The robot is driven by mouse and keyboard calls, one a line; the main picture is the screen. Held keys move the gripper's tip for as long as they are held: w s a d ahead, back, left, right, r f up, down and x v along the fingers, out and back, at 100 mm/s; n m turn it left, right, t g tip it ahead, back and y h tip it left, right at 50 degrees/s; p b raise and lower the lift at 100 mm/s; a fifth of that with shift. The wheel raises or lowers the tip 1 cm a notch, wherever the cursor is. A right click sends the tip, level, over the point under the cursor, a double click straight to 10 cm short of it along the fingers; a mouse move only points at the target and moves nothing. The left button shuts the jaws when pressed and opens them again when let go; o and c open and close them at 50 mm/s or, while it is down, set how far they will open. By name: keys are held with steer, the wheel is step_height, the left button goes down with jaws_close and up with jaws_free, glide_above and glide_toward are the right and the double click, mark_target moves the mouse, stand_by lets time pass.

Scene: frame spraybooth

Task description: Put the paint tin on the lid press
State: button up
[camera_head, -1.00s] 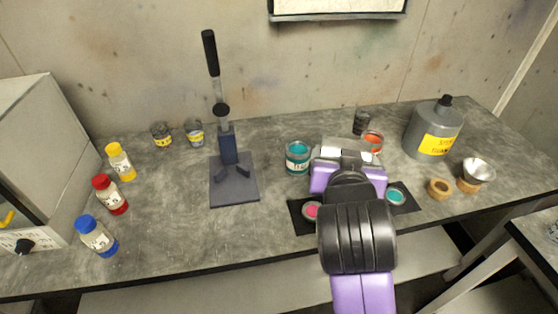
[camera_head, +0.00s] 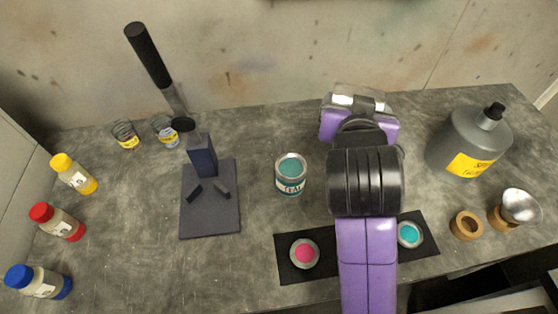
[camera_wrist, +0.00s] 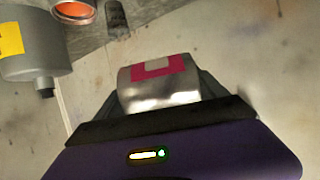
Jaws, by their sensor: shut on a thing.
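My gripper (camera_wrist: 160,92) is shut on a silvery metal paint tin (camera_wrist: 160,98) with a magenta and pale label. In the head view the gripper (camera_head: 358,98) is at the back right of centre, mostly hidden by my arm, with a bit of shiny metal showing at its far end. The lid press (camera_head: 188,218) stands on the bench at left centre, well left of the gripper. It has a dark flat base, a post and a raised black-handled lever. Its base plate is empty. A teal-labelled tin (camera_head: 291,178) stands between press and arm.
A black mat (camera_head: 330,266) at the front holds a pink lid (camera_head: 305,253) and a teal lid (camera_head: 410,234). A grey jug (camera_head: 465,140) and wooden rings stand right. Small cups (camera_head: 166,131) stand behind the press; bottles (camera_head: 62,222) stand left.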

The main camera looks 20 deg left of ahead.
steer(key=shift+w, duration=0.15)
steer(key=shift+f, duration=0.1)
step_height(320, 180, down, 20)
steer(key=shift+r, duration=0.15)
stand_by(0.3)
steer(key=o, duration=1.7)
steer(key=shift+o, duration=0.2)
